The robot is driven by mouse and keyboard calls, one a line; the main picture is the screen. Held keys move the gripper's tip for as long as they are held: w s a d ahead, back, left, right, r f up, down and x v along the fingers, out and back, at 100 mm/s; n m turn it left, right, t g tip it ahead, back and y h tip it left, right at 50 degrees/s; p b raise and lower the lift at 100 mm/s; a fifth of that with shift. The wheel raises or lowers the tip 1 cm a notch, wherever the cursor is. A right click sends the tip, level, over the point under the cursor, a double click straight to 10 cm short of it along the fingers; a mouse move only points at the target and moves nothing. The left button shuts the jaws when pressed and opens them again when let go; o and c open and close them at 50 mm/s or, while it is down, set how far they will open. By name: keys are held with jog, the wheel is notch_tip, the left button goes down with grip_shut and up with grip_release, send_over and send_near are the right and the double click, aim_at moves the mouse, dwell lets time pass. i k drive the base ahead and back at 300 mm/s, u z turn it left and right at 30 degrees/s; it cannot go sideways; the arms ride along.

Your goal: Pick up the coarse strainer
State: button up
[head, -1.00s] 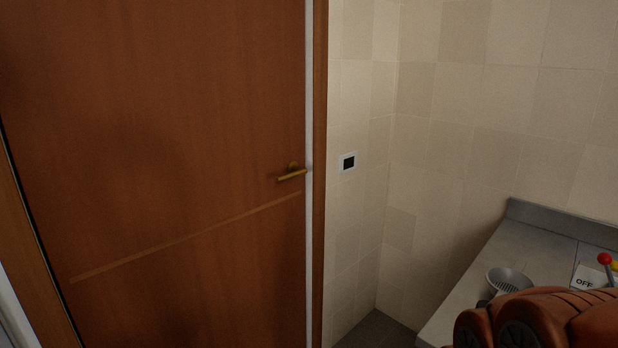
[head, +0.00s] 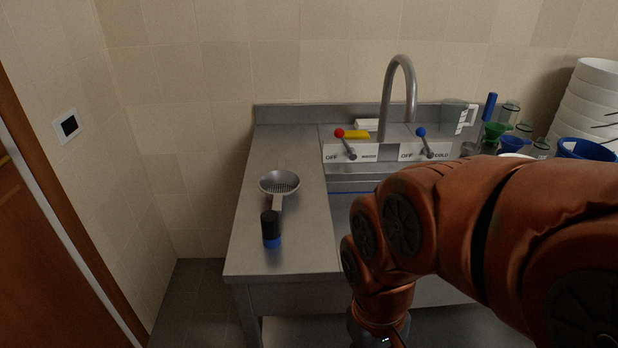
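The coarse strainer (head: 279,184) lies on the left part of the grey steel counter, left of the sink. It has a round grey bowl with holes, and a short pale neck runs toward the front. My orange arm reaches in from the right, well apart from the strainer. My gripper is at most a dark sliver (head: 392,342) at the bottom edge, and its fingers are hidden.
The steel counter (head: 245,250) has free room around the strainer. A tap (head: 400,75) and red and blue levers stand behind the sink. White buckets (head: 590,95), a jug (head: 455,115) and funnels (head: 496,130) crowd the right. A door (head: 30,250) is at the left.

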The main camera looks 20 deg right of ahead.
aim_at(279, 185)
jog(key=k, duration=0.6)
jog(key=u, duration=1)
jog(key=i, duration=1.25)
jog(key=z, duration=0.3)
